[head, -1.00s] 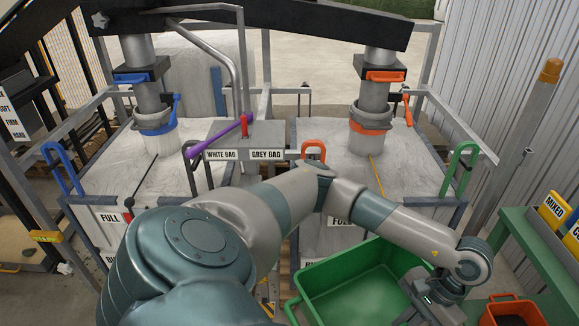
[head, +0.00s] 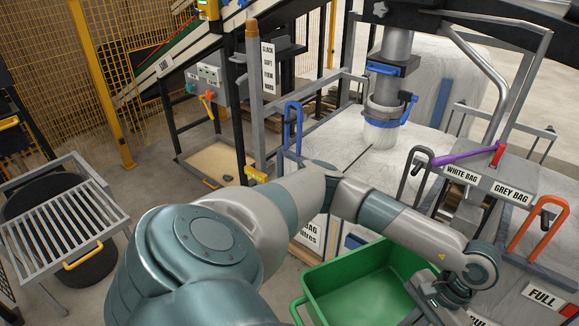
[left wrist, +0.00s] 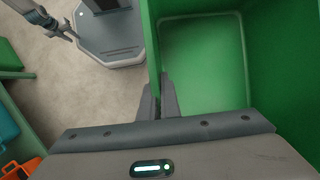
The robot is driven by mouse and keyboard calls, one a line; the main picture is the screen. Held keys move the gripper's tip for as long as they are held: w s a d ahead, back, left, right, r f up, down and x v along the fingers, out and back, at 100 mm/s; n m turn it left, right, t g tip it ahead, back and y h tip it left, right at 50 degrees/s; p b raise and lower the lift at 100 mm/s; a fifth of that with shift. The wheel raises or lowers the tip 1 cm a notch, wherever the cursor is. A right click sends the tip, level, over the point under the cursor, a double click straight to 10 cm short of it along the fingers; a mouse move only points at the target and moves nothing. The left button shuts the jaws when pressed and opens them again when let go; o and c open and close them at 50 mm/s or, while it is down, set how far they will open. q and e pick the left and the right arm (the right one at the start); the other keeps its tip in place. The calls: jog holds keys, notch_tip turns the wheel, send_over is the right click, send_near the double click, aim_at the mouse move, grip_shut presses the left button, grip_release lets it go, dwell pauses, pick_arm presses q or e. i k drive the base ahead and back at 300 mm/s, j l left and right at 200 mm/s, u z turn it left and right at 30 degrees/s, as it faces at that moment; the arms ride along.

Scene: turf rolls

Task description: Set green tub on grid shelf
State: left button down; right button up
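The green tub (head: 352,274) is at the bottom centre-right of the head view, open and empty inside where I can see. It fills the right of the left wrist view (left wrist: 205,70). My left gripper (head: 455,296) is at the tub's right side; in the left wrist view its fingers (left wrist: 160,98) close on the tub's wall. The grid shelf (head: 62,228) is a grey slatted rack with a yellow handle, at the far left of the head view, apart from the tub. A grey jointed part at the top left of the wrist view may be my right gripper (left wrist: 62,28); its fingers are unclear.
A white bulk bag with a blue clamp (head: 384,110) and a grey post frame stand behind the tub. A dark round bin (head: 90,265) is beneath the grid shelf. A yellow mesh fence (head: 150,45) is at the back left.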

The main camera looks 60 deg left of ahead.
aim_at(64, 226)
jog(key=k+j+u, duration=0.25)
jog(key=u, duration=0.15)
jog(key=k+j+u, duration=0.2)
jog(key=u, duration=0.2)
jog(key=k+j+u, duration=0.15)
jog(key=j+u, duration=0.3)
jog(key=k+j+u, duration=0.1)
jog(key=j, duration=0.45)
jog(key=k+j, duration=0.15)
jog(key=j, duration=0.4)
jog(key=k+j+u, duration=0.15)
jog(key=j, duration=0.95)
jog(key=k+u, duration=0.05)
